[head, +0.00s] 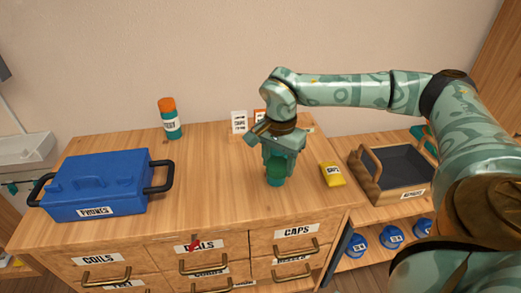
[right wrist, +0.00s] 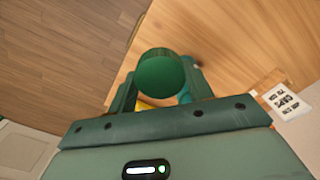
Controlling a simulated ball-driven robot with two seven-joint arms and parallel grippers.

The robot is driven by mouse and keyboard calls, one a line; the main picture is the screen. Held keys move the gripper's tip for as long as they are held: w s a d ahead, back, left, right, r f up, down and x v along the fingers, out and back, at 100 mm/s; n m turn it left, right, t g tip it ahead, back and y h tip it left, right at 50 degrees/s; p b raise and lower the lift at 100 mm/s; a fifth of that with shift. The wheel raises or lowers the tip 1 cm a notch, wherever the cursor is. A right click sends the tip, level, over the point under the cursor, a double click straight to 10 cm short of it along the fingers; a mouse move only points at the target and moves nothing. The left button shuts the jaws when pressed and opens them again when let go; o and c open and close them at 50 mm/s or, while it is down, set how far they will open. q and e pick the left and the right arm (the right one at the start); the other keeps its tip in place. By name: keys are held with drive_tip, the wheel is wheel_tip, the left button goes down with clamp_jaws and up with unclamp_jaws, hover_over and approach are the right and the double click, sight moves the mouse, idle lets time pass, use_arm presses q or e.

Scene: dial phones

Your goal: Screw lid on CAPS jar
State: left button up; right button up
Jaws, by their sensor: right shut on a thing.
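My right gripper (head: 277,165) reaches down over the cabinet top and is shut on a dark green round piece (head: 275,177), which looks like a lid or a lidded jar. In the right wrist view the green piece (right wrist: 162,80) shows its round face between the fingers of the right gripper (right wrist: 155,95). Its lower end is at or just above the wood; I cannot tell whether it touches. Whether a separate jar is under it is hidden. A small yellow packet (head: 332,174) with a label lies to its right. My left gripper is not in view.
A blue PHONES box (head: 100,184) stands at left. An orange-topped teal bottle (head: 169,118) and a white card (head: 239,123) stand at the back. A wooden tray (head: 373,190) is at right, above several blue jars. A drawer reads CAPS (head: 297,232).

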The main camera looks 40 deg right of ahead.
drive_tip(key=shift+s+d+r, duration=0.2)
drive_tip(key=shift+s, duration=0.25)
drive_tip(key=shift+s+d+r, duration=0.15)
drive_tip(key=shift+s, duration=0.25)
drive_tip(key=s+a+n, duration=0.3)
drive_tip(key=a+n, duration=0.4)
drive_tip(key=a, duration=0.2)
drive_tip(key=s+a+r+n, duration=0.1)
drive_tip(key=s+a+n, duration=0.2)
drive_tip(key=a+n, duration=0.5)
drive_tip(key=shift+s+a+r, duration=0.15)
drive_tip(key=shift+a+r, duration=0.05)
drive_tip(key=shift+a, duration=0.65)
